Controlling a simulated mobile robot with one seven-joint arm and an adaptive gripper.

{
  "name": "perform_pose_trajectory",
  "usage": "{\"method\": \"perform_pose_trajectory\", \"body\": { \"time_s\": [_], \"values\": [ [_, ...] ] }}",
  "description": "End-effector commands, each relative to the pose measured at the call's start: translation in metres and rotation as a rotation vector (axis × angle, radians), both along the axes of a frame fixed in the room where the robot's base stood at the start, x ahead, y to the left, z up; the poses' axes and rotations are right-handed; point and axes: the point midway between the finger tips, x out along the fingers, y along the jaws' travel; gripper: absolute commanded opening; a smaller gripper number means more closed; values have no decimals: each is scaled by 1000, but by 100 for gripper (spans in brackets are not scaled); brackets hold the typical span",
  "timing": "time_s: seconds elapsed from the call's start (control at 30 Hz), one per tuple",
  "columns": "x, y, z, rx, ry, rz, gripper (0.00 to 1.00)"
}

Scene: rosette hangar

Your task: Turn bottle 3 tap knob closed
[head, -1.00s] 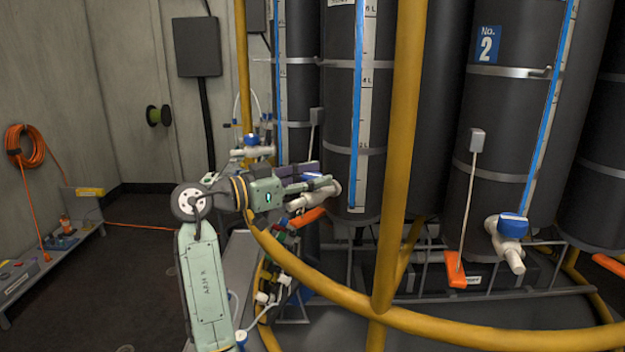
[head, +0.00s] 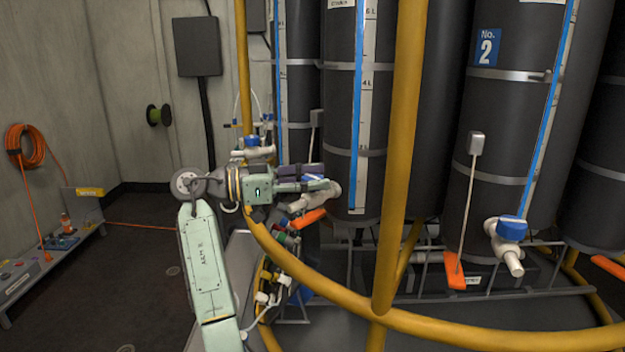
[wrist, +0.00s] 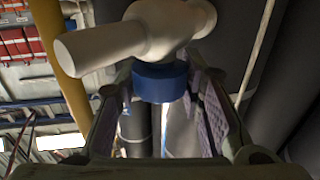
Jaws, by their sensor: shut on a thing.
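The tap with the blue knob sits low on the front of a dark bottle. In the head view its white body (head: 331,193) shows beyond my gripper (head: 318,181), which largely hides the knob. In the wrist view the blue knob (wrist: 160,82) is between the two ridged pads of my gripper (wrist: 160,105), which is shut on it. The white tap body (wrist: 150,35) shows above the knob in that view, its spout pointing left. The bottle's number cannot be read.
A yellow post (head: 400,150) and a curved yellow rail (head: 470,322) stand in front of the bottles. Bottle No. 2 (head: 490,110) at right has its own blue-knobbed tap (head: 511,228). Another tap (head: 252,142) is behind my arm. Orange handles hang low nearby.

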Motion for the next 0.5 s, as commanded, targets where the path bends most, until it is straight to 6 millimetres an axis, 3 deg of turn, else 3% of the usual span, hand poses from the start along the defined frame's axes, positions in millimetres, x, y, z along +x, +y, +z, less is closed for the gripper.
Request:
{"method": "perform_pose_trajectory", "body": {
  "time_s": [0.1, 0.13, 0.4, 0.5],
  "values": [
    [0, -1, -1, 3, 2, -4, 7],
    [0, -1, -1, 3, 3, -3, 37],
    [0, -1, -1, 2, 1, -2, 55],
    [0, -1, -1, 2, 1, -1, 56]
  ]
}}
